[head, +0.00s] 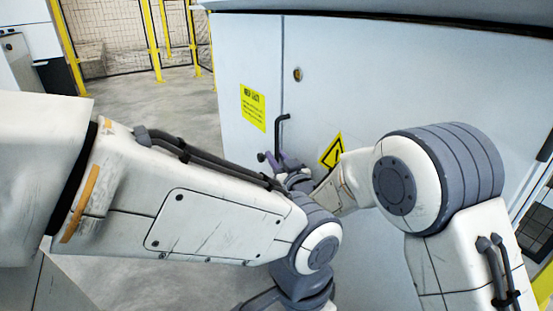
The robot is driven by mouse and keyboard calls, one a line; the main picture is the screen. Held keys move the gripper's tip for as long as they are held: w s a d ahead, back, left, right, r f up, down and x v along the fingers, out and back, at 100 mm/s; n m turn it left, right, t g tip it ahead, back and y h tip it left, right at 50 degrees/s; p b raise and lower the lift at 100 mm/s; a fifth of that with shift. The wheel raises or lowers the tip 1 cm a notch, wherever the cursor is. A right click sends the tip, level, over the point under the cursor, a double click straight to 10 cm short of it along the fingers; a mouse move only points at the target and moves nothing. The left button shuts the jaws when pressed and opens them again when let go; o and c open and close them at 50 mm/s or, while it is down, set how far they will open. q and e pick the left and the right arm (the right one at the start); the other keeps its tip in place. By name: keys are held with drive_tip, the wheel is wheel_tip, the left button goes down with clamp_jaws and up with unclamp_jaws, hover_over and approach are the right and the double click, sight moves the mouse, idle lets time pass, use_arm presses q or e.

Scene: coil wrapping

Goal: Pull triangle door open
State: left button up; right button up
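The door with the yellow triangle sign is a pale blue-grey panel (345,85) of a large cabinet in the head view. The triangle sign (331,151) is partly covered by my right arm. A black bent handle (279,128) stands at the door's left edge. My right gripper (271,158) is at the handle's lower end, with small purplish-grey finger parts close to it. Whether the fingers are closed on the handle is too small to tell. The door looks flush with the panel to its left. My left gripper is not visible; that forearm crosses the foreground and its wrist runs off the bottom edge.
A yellow rectangular label (253,107) is on the panel left of the handle. A round lock (297,74) sits above the handle. Grey floor (185,105) is open at the left, with yellow fence posts (151,38) behind. My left forearm lies in front of the cabinet.

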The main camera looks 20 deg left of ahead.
clamp_jaws()
idle(1.4)
